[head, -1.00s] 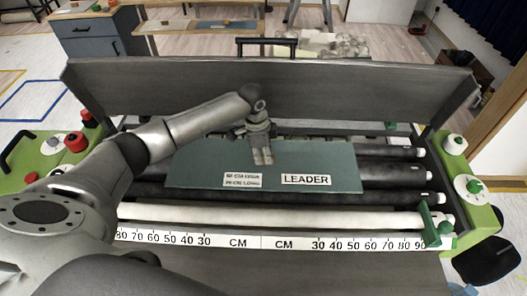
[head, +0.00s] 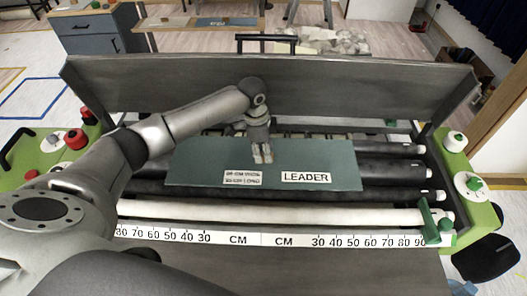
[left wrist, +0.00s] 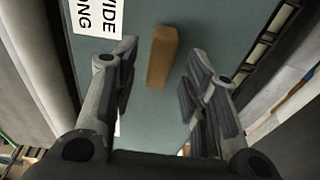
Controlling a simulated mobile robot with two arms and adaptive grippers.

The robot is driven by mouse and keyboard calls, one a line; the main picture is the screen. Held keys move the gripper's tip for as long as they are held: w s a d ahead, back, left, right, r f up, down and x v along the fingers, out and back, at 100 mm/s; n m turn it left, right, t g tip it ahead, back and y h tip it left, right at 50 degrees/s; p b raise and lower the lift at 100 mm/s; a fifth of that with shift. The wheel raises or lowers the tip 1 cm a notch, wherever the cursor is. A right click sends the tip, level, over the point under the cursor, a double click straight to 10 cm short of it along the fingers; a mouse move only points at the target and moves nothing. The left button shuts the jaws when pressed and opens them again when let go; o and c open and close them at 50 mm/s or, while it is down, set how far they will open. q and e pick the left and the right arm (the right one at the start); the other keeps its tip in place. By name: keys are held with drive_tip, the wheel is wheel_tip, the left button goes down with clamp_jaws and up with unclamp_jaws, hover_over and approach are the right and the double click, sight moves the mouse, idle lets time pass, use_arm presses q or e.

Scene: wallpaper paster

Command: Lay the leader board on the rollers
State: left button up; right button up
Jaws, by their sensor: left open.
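The leader board (head: 315,160) is a flat grey-green panel with a white LEADER label and a smaller label. It lies over the dark rollers (head: 395,172) in the head view and looks about level; its contact with them is hidden. My left gripper (head: 262,154) is over the board's far middle part. In the left wrist view, its fingers (left wrist: 163,70) are spread apart, with a brown wooden block (left wrist: 161,57) on the board between them. The fingers look clear of the block. My right gripper is not in view.
A white roller (head: 290,212) and a centimetre scale (head: 260,240) run along the front. A tall grey panel (head: 370,90) stands behind the rollers. Green end housings with knobs (head: 470,185) flank the machine. A green bracket (head: 431,220) stands at the front right.

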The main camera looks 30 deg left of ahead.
use_arm(q)
wheel_tip(320, 180, up, 11)
drive_tip(key=s+a+b, duration=0.1)
drive_tip(key=shift+f, duration=0.1)
idle(0.3)
